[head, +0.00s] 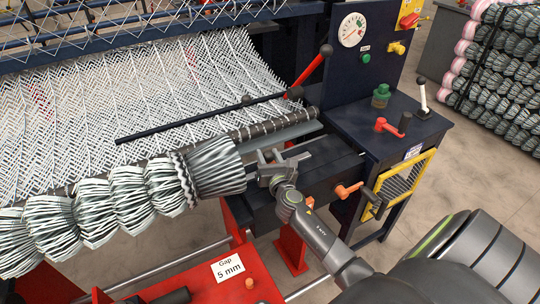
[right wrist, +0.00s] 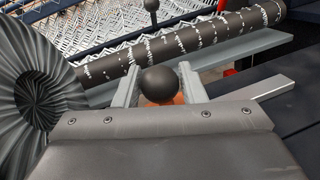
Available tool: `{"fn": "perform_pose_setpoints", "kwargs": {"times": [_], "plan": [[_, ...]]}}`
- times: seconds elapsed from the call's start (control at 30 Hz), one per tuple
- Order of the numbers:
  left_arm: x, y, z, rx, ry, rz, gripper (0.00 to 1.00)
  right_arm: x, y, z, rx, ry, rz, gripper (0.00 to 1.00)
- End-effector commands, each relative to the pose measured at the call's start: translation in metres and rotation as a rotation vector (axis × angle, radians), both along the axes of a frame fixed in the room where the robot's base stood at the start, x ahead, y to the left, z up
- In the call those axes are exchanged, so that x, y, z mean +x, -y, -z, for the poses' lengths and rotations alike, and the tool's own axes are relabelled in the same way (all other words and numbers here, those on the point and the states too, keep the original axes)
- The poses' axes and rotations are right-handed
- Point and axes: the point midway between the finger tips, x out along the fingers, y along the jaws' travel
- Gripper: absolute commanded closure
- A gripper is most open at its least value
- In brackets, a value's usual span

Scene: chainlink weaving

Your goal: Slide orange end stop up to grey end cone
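The grey pleated end cone (head: 216,166) sits at the right end of the bunched mesh roll in the head view. It also shows at the left edge of the right wrist view (right wrist: 42,95), with a dark hollow in its face. My right gripper (head: 273,158) is just right of the cone, its fingers spread apart. In the right wrist view, a dark ball knob (right wrist: 159,85) lies between the fingers, with a small orange part (right wrist: 179,99), which may be the end stop, partly hidden behind it. I cannot tell if the fingers touch the knob. My left gripper is out of view.
A dark rod wrapped with wire (head: 270,127) and a grey rail lie behind the gripper. An orange handle (head: 347,190) and a yellow mesh guard (head: 405,183) are to the right.

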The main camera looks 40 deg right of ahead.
Motion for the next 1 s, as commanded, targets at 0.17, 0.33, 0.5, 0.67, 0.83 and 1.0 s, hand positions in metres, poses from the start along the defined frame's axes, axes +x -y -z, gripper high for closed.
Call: {"fn": "perform_pose_setpoints", "kwargs": {"times": [0.17,0.33,0.5,0.67,0.83,1.0], "plan": [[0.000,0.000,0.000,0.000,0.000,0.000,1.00,0.000,0.000,0.000,0.000,0.000,0.000,0.46],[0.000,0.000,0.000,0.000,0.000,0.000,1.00,0.000,0.000,0.000,0.000,0.000,0.000,0.46],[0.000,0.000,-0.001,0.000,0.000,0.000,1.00,-0.007,-0.002,0.001,0.001,-0.001,0.000,0.46],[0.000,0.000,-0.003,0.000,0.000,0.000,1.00,-0.032,-0.010,0.000,0.003,-0.002,0.002,0.46],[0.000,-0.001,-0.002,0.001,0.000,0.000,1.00,-0.069,-0.021,0.002,0.004,-0.002,0.000,0.46],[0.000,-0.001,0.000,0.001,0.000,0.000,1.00,-0.105,-0.033,0.002,0.003,-0.002,0.003,0.46]]}}
